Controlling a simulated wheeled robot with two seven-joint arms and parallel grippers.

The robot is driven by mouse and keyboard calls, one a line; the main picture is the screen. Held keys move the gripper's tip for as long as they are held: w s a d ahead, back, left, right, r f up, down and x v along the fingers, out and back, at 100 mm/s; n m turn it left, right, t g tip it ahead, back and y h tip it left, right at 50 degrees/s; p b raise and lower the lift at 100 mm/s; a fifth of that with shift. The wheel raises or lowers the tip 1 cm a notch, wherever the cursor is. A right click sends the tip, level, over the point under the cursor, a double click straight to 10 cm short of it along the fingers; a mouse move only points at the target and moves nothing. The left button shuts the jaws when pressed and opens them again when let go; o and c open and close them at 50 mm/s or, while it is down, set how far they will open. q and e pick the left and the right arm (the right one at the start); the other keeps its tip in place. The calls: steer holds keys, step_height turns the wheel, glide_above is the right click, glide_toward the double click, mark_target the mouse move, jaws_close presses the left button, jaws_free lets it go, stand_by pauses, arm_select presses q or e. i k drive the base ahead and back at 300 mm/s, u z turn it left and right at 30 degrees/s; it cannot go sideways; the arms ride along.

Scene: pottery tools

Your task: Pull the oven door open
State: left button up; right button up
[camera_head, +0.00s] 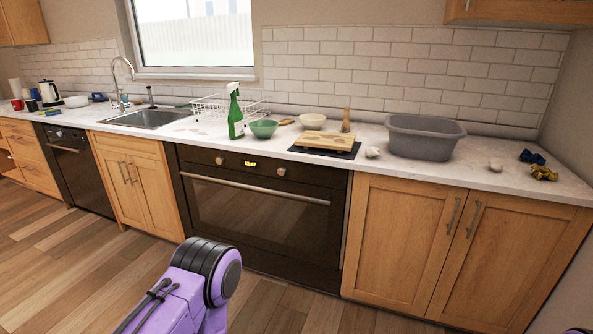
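The black oven (262,208) is built in under the counter, in the middle of the head view. Its door (255,212) is closed, with a dark glass window. A long metal handle (255,187) runs across the top of the door, below two knobs and a small lit display. A purple and black link of one of my arms reaches up from the bottom edge, in front of the oven's lower left. No gripper fingers show, so neither gripper can be placed relative to the handle.
The counter (470,172) holds a green spray bottle (235,113), a green bowl (264,128), a wooden board (323,140) and a grey tub (424,136). Wooden cabinets (402,237) flank the oven. A black dishwasher (76,168) stands at left. The wooden floor (90,262) before the units is clear.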

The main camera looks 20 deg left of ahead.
mark_target(302, 221)
steer(key=i, duration=0.85)
steer(key=u, duration=1.35)
steer(key=i, duration=1.1)
steer(key=z, duration=0.75)
